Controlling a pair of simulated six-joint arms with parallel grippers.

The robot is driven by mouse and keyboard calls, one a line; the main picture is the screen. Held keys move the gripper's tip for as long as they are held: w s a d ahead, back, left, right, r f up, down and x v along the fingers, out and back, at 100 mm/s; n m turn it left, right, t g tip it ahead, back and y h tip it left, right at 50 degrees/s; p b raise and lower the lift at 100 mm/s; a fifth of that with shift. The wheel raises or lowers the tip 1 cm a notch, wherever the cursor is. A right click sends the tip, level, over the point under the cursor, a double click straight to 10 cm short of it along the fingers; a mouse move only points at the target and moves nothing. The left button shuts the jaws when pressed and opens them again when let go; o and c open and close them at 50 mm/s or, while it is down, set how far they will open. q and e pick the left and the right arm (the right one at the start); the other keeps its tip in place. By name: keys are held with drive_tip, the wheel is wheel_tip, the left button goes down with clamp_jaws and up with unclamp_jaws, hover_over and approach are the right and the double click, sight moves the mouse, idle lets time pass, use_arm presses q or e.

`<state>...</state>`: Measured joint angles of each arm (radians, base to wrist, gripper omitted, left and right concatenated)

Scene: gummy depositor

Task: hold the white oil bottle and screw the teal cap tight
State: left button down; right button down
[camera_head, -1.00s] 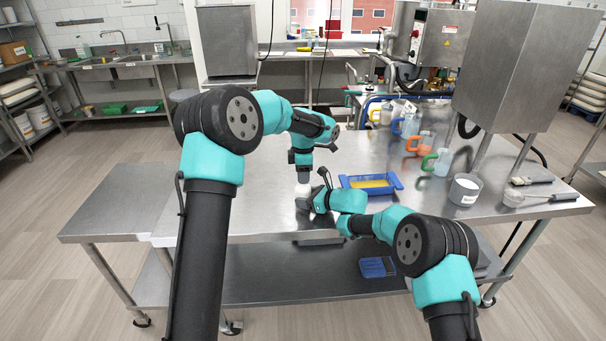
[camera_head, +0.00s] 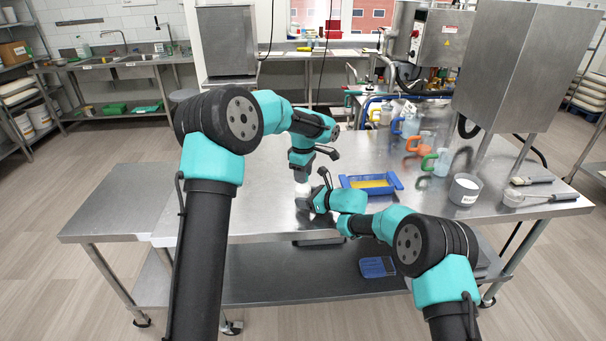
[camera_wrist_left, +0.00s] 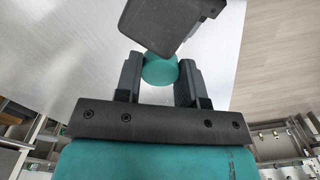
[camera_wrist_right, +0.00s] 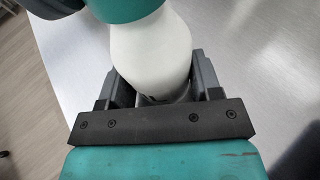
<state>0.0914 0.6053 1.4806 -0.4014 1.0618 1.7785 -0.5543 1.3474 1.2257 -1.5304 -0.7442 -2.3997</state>
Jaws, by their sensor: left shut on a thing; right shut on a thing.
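The white oil bottle (camera_wrist_right: 150,50) stands upright on the steel table, and a sliver of it shows in the head view (camera_head: 302,189). My right gripper (camera_wrist_right: 160,85) is shut around the bottle's body from the side; in the head view it is low at the bottle (camera_head: 308,203). The teal cap (camera_wrist_left: 160,69) is between the fingers of my left gripper (camera_wrist_left: 160,78), which is shut on it from above. In the head view the left gripper (camera_head: 301,175) points straight down over the bottle. The cap's threads and the join with the bottle are hidden.
A blue tray with yellow contents (camera_head: 370,184) lies just right of the grippers. Coloured-handled jugs (camera_head: 437,162), a white-filled pot (camera_head: 464,189) and utensils are farther right. The table's left part (camera_head: 120,205) is clear.

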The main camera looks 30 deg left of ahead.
use_arm(q)
drive_tip(key=m, duration=0.3)
drive_tip(key=shift+m, duration=0.4)
drive_tip(key=c, duration=0.6)
unclamp_jaws()
drive_tip(key=shift+c, duration=0.2)
drive_tip(key=shift+r, duration=0.1)
wheel_tip(320, 180, up, 12)
use_arm(e)
drive_tip(key=c, duration=1)
unclamp_jaws()
